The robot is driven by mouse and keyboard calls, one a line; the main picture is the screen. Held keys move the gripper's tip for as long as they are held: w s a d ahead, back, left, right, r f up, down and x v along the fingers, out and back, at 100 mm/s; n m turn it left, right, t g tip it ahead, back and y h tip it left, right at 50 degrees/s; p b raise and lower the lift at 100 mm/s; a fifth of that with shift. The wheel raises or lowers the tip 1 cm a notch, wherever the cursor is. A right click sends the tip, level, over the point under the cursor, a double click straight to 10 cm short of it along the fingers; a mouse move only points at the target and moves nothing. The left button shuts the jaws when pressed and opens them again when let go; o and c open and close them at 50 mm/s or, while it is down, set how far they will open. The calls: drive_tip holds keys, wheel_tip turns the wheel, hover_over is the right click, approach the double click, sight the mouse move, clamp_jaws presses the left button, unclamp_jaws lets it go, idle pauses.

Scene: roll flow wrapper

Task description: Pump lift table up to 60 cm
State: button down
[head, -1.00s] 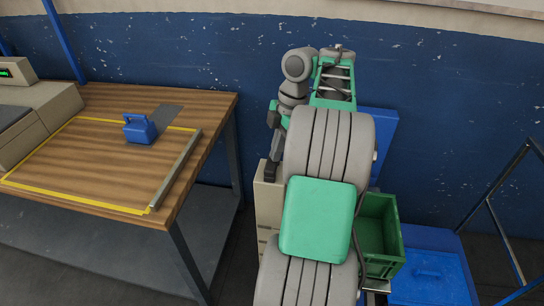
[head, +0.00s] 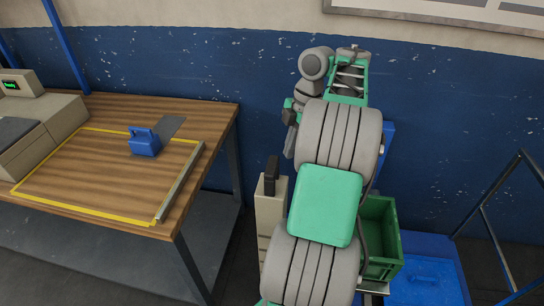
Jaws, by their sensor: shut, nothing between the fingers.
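My gripper (head: 290,141) is a small dark shape at the end of my grey and green arm, right of the wooden table and partly hidden by my arm links. It looks shut, with nothing seen in it. Below it and slightly left stands a beige upright box (head: 267,222) with a black handle-like part (head: 272,172) on top. The gripper appears above and apart from this handle. No height reading is legible.
A green crate (head: 381,240) stands right of my arm. A wooden table (head: 110,165) at left holds a blue block-like item (head: 145,141), a metal bar (head: 180,182) and a beige machine (head: 45,125). A dark frame (head: 490,235) stands at far right before the blue wall.

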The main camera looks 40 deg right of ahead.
sight(273, 164)
drive_tip(key=shift+p+v, duration=0.8)
drive_tip(key=shift+v, duration=0.9)
drive_tip(key=shift+r, duration=0.1)
drive_tip(key=shift+w+a+r+t+y+p, duration=0.15)
drive_tip(key=shift+a+r+y+p, duration=0.35)
drive_tip(key=shift+p, duration=1.85)
drive_tip(key=shift+w+a+r+t+y+p, duration=0.1)
drive_tip(key=shift+a+r+t+y+p, duration=0.35)
drive_tip(key=shift+p, duration=1.85)
drive_tip(key=shift+d+f+y, duration=0.15)
drive_tip(key=shift+d+y, duration=0.1)
drive_tip(key=b+x, duration=0.5)
drive_tip(key=shift+s+f, duration=0.1)
drive_tip(key=shift+f, duration=0.15)
drive_tip(key=shift+a+f+b, duration=0.4)
drive_tip(key=shift+f+b, duration=0.15)
drive_tip(key=shift+b, duration=0.3)
